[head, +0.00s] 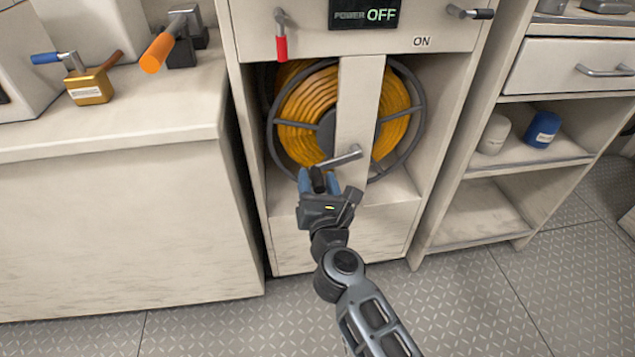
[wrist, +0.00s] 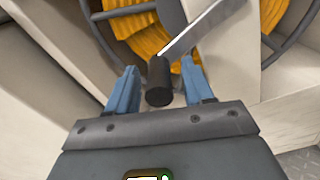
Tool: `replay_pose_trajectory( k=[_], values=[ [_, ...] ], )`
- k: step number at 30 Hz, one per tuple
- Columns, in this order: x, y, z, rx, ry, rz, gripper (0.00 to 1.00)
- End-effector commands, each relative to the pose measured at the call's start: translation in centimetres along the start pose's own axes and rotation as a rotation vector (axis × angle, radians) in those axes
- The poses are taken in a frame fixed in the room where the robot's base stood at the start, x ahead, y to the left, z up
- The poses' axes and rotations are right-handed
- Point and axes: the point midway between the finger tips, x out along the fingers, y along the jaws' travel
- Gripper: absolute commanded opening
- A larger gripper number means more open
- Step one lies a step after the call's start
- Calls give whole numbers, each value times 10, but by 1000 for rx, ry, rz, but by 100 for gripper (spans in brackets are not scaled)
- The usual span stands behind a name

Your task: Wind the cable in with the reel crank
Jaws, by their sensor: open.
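The reel (head: 307,115) with yellow-orange cable (head: 395,110) sits in an open cabinet bay, behind a pale upright post (head: 358,105). Its crank arm (head: 342,158) is silver and slants down-left from the post to a dark knob (head: 318,180). My gripper (head: 319,182) is at the knob with its blue fingers apart. In the wrist view the black knob (wrist: 159,82) stands between the two open fingers (wrist: 158,90), and gaps show beside it. The silver crank arm (wrist: 195,28) runs up-right from the knob.
A counter at left holds a brass block (head: 90,88) and an orange-handled device (head: 165,48). Shelves at right hold a white jar (head: 494,134) and blue jar (head: 542,130).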

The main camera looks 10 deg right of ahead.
Motion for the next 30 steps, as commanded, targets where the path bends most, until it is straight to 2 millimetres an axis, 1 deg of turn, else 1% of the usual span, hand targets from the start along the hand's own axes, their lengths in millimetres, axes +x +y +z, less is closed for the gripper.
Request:
replay_pose_trajectory(
  k=[4, 20, 30],
  values=[
    [0, 0, 0, 0, 0, 0, 51],
    [0, 0, 0, 1, 0, 0, 0],
    [0, 0, 0, 1, 0, 0, 0]
  ],
)
